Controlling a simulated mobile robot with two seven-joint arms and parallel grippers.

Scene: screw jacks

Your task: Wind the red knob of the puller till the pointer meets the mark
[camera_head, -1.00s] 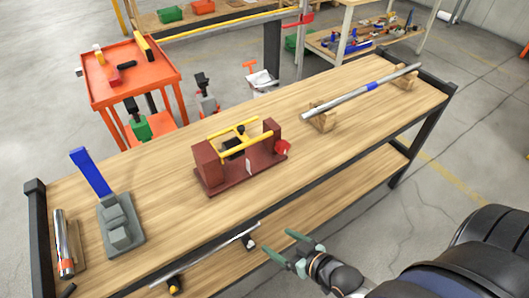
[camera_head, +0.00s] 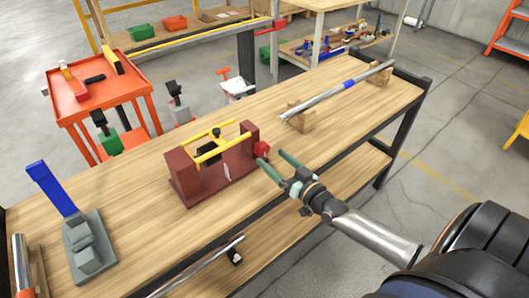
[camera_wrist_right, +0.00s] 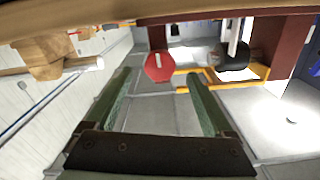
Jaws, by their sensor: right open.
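The puller (camera_head: 205,175) is a dark red frame with two uprights and yellow bars, standing on the wooden bench. Its red knob (camera_head: 262,149) sticks out from the right upright. A white pointer or scale strip shows on its front, too small to read. My right gripper (camera_head: 275,163) is open and empty, its green fingertips just in front of and right of the knob. In the right wrist view the red knob (camera_wrist_right: 160,67) has a white line on its face and lies ahead, between the finger lines and beyond the tips. My left gripper is not in view.
A metal rod with a blue band (camera_head: 340,92) rests on wooden blocks at the bench's right end. A grey jack with a blue lever (camera_head: 85,240) stands at the left. An orange cart (camera_head: 90,90) is behind. Bare bench lies around the puller.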

